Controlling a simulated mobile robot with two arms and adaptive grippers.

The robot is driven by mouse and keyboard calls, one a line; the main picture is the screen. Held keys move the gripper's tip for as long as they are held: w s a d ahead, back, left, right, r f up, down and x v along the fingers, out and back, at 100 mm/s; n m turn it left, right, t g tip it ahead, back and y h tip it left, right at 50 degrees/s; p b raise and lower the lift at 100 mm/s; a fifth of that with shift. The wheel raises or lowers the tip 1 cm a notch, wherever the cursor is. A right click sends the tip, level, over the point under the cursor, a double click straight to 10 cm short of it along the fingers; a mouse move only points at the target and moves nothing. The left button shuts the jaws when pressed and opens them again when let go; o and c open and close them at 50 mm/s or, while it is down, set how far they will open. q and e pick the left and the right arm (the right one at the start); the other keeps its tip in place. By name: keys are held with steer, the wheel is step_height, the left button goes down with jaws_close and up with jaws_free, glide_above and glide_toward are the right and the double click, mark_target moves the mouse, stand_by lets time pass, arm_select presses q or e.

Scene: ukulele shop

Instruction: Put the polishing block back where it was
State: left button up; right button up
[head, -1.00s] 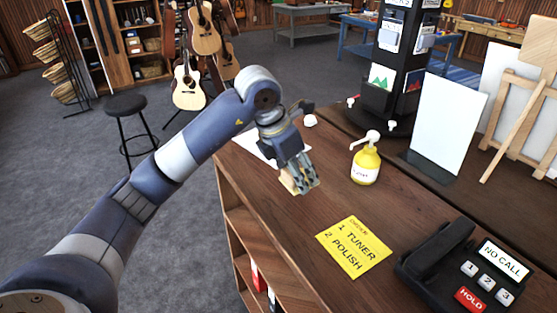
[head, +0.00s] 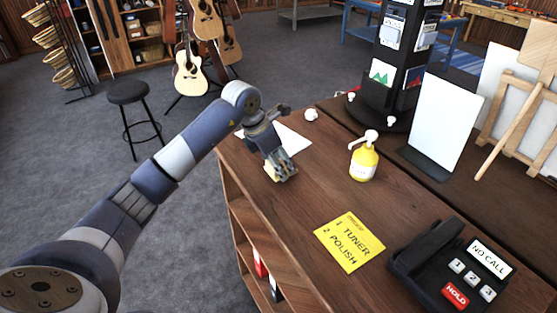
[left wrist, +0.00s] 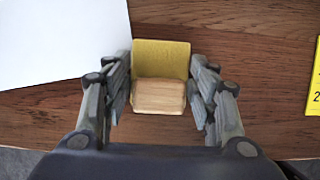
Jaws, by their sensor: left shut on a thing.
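The polishing block (left wrist: 159,78) has a yellow pad and a pale wooden part. It sits between the fingers of my left gripper (left wrist: 160,92), which is shut on it. In the head view my left gripper (head: 281,174) points down at the counter's left edge, with the block (head: 270,173) partly hidden by the fingers. Whether the block touches the wood is hard to tell. A white sheet (head: 291,139) lies just behind the gripper; in the left wrist view the sheet (left wrist: 50,35) is at the upper left, apart from the block. My right gripper is not in view.
The wooden counter (head: 310,205) holds a yellow pump bottle (head: 364,163), a yellow note (head: 350,242) reading tuner and polish, a black phone (head: 450,265) and a small white object (head: 311,114). A black display stand (head: 402,70) and white board (head: 441,118) stand behind.

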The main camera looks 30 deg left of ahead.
arm_select(q)
steer(key=shift+f, duration=0.2)
steer(key=o, duration=1)
steer(key=shift+r, duration=0.2)
steer(key=shift+s+a+r, duration=0.1)
steer(key=shift+r, duration=0.15)
steer(key=b+v, duration=0.3)
steer(key=v, duration=0.8)
steer(key=shift+s+r, duration=0.1)
steer(key=shift+r, duration=0.1)
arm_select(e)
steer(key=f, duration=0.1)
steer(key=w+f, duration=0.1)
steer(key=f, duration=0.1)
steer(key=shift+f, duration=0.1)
